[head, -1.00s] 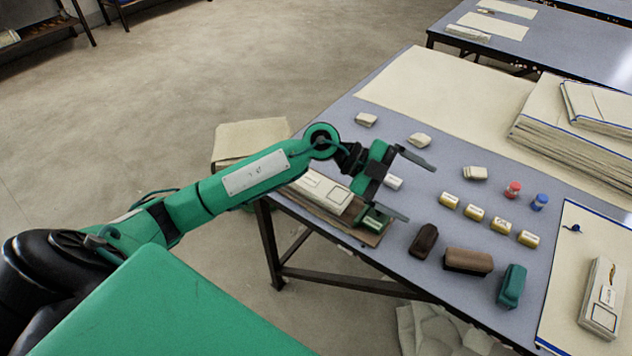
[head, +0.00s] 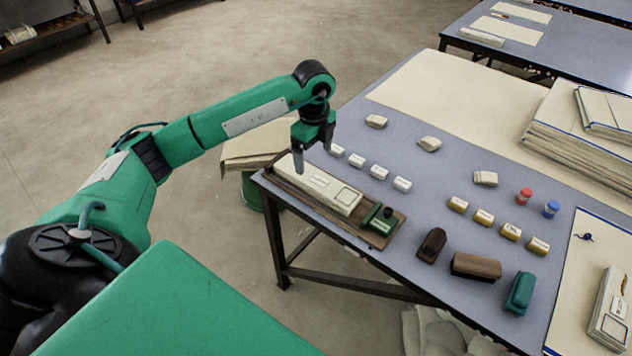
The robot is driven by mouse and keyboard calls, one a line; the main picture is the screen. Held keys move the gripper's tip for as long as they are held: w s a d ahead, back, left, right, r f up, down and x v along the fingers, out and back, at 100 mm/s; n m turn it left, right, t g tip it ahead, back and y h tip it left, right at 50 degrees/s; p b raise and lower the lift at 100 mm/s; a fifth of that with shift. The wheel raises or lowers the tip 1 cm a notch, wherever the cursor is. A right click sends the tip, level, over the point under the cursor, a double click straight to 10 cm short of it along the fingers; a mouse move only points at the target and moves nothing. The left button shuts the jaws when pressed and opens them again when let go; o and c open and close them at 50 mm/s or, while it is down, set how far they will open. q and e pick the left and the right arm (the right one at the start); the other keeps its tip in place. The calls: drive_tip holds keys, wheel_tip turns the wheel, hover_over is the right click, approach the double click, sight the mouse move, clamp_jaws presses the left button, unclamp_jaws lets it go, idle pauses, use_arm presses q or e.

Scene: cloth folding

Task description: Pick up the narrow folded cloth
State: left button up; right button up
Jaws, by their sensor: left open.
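Another narrow off-white bundle (head: 609,312) with a similar square lies on the blue-edged cream cloth at the far right. My left gripper (head: 313,153) points down over the far left end of the cloth on the board. Its two fingers are apart with nothing seen between them. I cannot tell the exact height of the fingertips over the cloth. My right gripper is not in view.
A small green block (head: 380,220) sits on the board's right end. Several white blocks (head: 379,173) lie just behind the cloth. Brown blocks (head: 475,265), a teal block (head: 520,293) and yellow-banded rolls (head: 484,217) lie further right. Stacked cloths (head: 575,150) stand at the back right.

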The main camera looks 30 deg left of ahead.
sight(316, 178)
use_arm(q)
wheel_tip(316, 178, down, 4)
drive_tip(key=shift+r, duration=0.2)
drive_tip(key=shift+w+f, duration=0.2)
drive_tip(key=shift+f, duration=1.2)
drive_tip(key=shift+w+f, duration=0.2)
drive_tip(key=shift+f, duration=1.15)
drive_tip(key=shift+c, duration=0.4)
drive_tip(key=c, duration=1.1)
